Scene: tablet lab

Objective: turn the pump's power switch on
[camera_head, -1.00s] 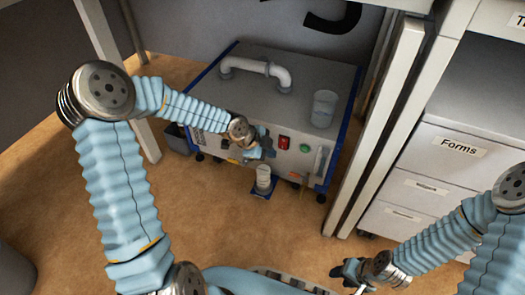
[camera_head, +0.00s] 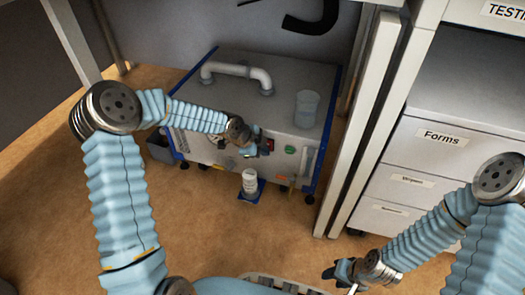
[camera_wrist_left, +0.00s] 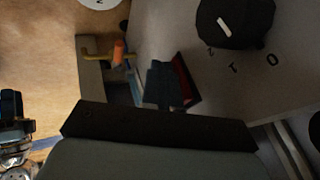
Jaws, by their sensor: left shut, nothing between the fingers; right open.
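The pump (camera_head: 235,105) is a grey box with blue edges, standing on the floor under the bench. Its red power switch (camera_head: 270,144) is on the front panel, left of a green button (camera_head: 290,150). My left gripper (camera_head: 260,151) is shut and empty at the front panel, beside the switch and partly covering it. In the left wrist view the dark fingertips (camera_wrist_left: 163,84) overlap the switch's red face (camera_wrist_left: 186,82); I cannot tell whether they touch it. My right gripper (camera_head: 340,272) is open and empty, low at the front, far from the pump.
A clear beaker (camera_head: 307,108) and a pipe handle (camera_head: 236,73) are on the pump's top. A white bottle (camera_head: 249,181) stands on a blue pad in front. A black knob (camera_wrist_left: 235,20) is near the switch. A bench leg (camera_head: 360,120) and drawers (camera_head: 445,140) flank the right.

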